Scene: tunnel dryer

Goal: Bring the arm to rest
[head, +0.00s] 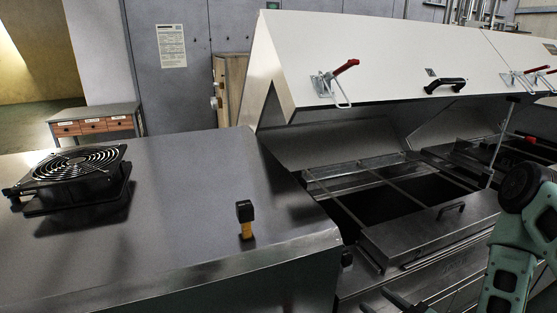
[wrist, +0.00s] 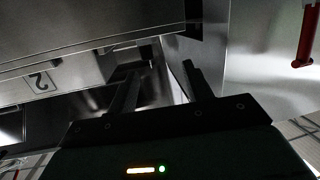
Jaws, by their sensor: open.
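My arm (head: 512,265) is at the right edge of the head view, pale green with a dark joint, bent in front of the dryer. My gripper (wrist: 160,68) shows in the wrist view with its two dark fingers apart and nothing between them. Dark finger-like shapes at the bottom edge of the head view appear to be part of it, mostly cut off. Beyond the fingers are metal panels, one marked with a 2; I cannot tell the distance to them.
The dryer's white hood (head: 385,65) is raised, with red-handled clamps (head: 335,82). Below it is an open bay with a metal frame (head: 370,175) and a handled lid (head: 430,228). A steel top (head: 160,215) at left bears a black fan (head: 80,165) and a black-and-yellow piece (head: 246,220).

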